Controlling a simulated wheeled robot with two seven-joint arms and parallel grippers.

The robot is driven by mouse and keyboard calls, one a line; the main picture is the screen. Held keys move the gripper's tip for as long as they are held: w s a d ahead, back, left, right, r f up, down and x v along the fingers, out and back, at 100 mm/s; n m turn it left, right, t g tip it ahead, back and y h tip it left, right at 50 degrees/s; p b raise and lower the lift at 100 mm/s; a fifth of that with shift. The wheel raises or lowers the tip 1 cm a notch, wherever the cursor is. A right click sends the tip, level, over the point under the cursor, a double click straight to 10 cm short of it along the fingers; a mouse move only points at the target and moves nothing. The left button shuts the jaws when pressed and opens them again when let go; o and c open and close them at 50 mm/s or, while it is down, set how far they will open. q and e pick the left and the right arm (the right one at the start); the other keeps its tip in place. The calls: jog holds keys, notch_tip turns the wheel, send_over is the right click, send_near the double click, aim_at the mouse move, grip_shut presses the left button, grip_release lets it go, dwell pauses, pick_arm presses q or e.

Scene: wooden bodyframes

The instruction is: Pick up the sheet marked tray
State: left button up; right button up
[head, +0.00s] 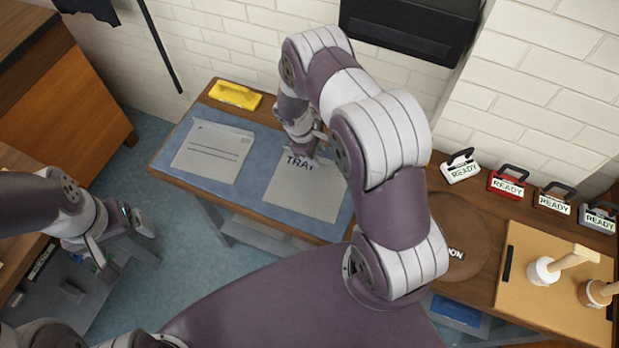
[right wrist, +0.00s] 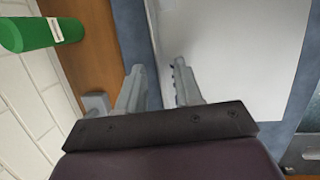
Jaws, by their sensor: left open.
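The sheet marked "TRAY" (head: 302,192), its last letter partly hidden, lies flat on the blue mat (head: 258,192) on the wooden bench. My right gripper (head: 305,151) is at the far edge of this sheet, over its lettering. In the right wrist view, the gripper (right wrist: 159,66) is open, with a gap between its fingers. One finger is over the mat's side and the other over the white sheet (right wrist: 235,50), near its edge. I cannot tell whether they touch it. My left gripper (head: 122,238) is open and empty at the left, away from the bench.
Another printed sheet (head: 212,152) lies left on the mat. A yellow object (head: 235,95) sits at the bench's back. A green cylinder (right wrist: 40,33) shows in the wrist view. "READY" signs, including a red one (head: 507,184), and wooden-handled tools (head: 560,264) stand at right.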

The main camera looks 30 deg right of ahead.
jog(key=shift+d+f, duration=0.1)
jog(key=shift+f, duration=0.3)
jog(key=shift+w, duration=0.1)
grip_shut()
jog(key=shift+r, duration=0.1)
jog(key=shift+r, duration=0.25)
jog(key=r, duration=0.1)
jog(key=r+b, duration=0.1)
jog(key=r, duration=0.2)
jog(key=shift+s+d, duration=0.3)
jog(key=shift+d, duration=0.1)
jog(key=s+d+r+b, duration=0.1)
jog(key=s+d+r, duration=0.5)
jog(key=s+d, duration=0.1)
jog(key=shift+d+r+b, duration=0.15)
jog(key=shift+d+b, duration=0.2)
jog(key=shift+d, duration=0.3)
